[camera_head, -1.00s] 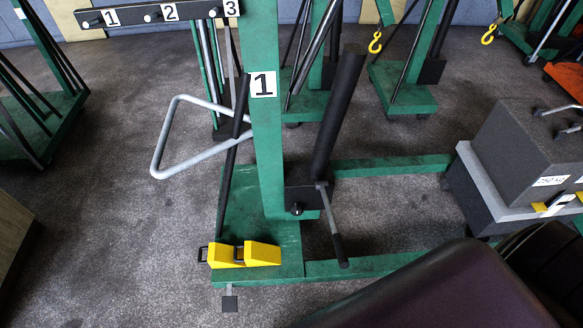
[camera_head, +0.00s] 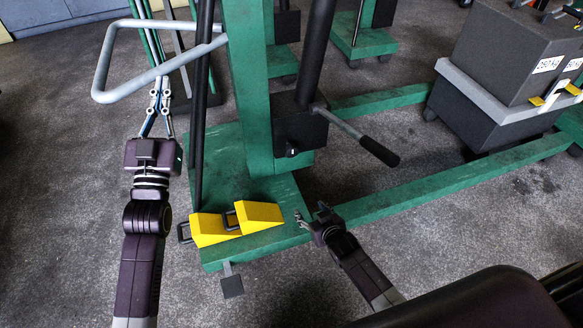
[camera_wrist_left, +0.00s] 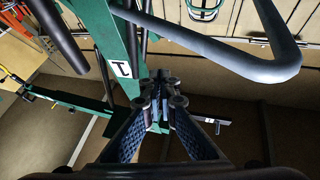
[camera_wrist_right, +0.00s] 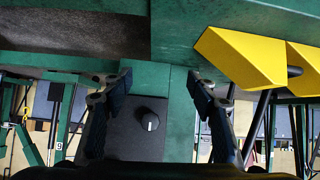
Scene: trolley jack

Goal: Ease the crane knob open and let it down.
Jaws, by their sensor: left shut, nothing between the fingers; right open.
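The crane is a green frame with an upright mast (camera_head: 247,90) on a green base (camera_head: 235,255). The crane knob (camera_head: 292,150) is small and dark, on the front of the black pump block (camera_head: 305,128). It also shows in the right wrist view (camera_wrist_right: 149,120), between the finger lines but beyond the tips. A pump lever (camera_head: 355,135) with a black grip sticks out to the right. My right gripper (camera_head: 311,213) is open and empty, low in front of the block, apart from the knob. My left gripper (camera_head: 160,85) is shut and empty, just by the grey tubular handle (camera_head: 120,95); contact is unclear.
Yellow wheel chocks (camera_head: 258,217) sit on the base's front, left of my right gripper. Green legs (camera_head: 440,190) run to the right. A dark weight block (camera_head: 500,55) on a grey-edged carrier stands there. Other green cranes stand behind. Carpet is clear front left.

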